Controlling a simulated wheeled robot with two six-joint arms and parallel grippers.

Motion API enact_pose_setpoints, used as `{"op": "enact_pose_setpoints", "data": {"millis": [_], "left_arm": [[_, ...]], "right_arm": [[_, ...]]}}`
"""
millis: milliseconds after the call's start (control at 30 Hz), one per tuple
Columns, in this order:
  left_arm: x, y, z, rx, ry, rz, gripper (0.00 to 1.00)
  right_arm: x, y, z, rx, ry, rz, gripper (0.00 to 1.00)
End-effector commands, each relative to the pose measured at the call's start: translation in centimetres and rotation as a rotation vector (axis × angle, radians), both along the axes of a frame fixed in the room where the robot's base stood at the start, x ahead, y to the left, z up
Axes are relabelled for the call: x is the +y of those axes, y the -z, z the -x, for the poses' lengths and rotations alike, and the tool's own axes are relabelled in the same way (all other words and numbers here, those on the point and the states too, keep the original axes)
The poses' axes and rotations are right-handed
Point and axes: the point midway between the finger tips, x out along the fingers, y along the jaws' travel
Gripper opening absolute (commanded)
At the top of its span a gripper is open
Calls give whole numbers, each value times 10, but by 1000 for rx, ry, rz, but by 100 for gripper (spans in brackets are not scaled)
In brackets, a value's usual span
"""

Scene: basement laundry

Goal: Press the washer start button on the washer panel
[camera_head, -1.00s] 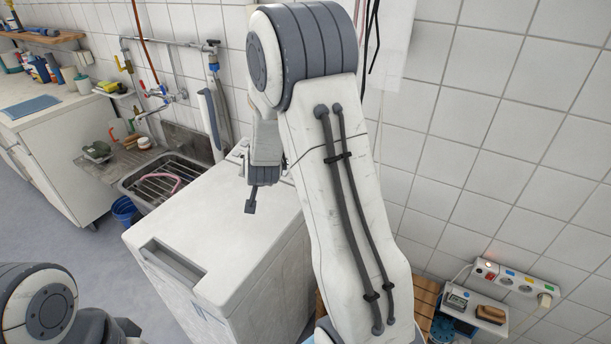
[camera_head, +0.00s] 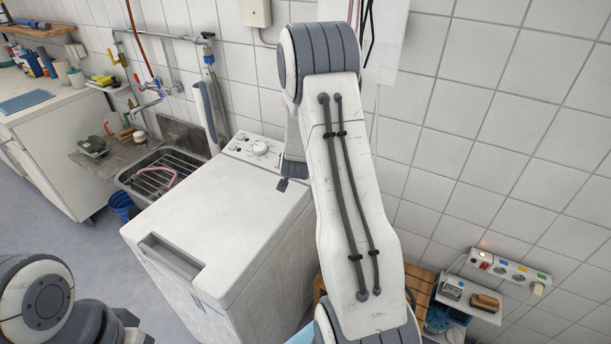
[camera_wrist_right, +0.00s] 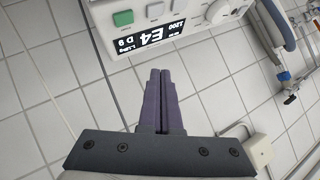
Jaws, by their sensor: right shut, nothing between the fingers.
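The white washer (camera_head: 215,220) stands in the middle of the head view, with its panel (camera_head: 250,149) and round knob at the back edge. In the right wrist view the panel (camera_wrist_right: 165,42) is at the top, with a green button (camera_wrist_right: 123,18), a grey button (camera_wrist_right: 155,10), a lit display (camera_wrist_right: 148,36) and a knob (camera_wrist_right: 218,12). My right gripper (camera_wrist_right: 161,72) is shut and empty; its fingertips appear just short of the panel's edge in the picture, below the display. Contact is not visible. My right arm hides most of this gripper in the head view. My left gripper is out of view.
A sink (camera_head: 160,172) with a hose and rack is left of the washer. A power strip (camera_head: 510,268) and a small shelf (camera_head: 470,297) are on the right wall.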

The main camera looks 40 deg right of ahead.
Motion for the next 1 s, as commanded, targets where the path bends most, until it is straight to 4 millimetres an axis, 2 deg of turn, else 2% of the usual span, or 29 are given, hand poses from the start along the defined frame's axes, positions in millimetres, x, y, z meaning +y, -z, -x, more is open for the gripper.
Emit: {"op": "enact_pose_setpoints", "data": {"millis": [533, 700, 1000], "left_arm": [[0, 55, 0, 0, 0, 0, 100], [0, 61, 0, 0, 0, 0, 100], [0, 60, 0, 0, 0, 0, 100]], "right_arm": [[-18, 72, -7, 0, 1, -1, 0], [-21, 79, -9, -1, 1, -1, 0], [-21, 78, -8, 0, 0, 0, 0]]}}
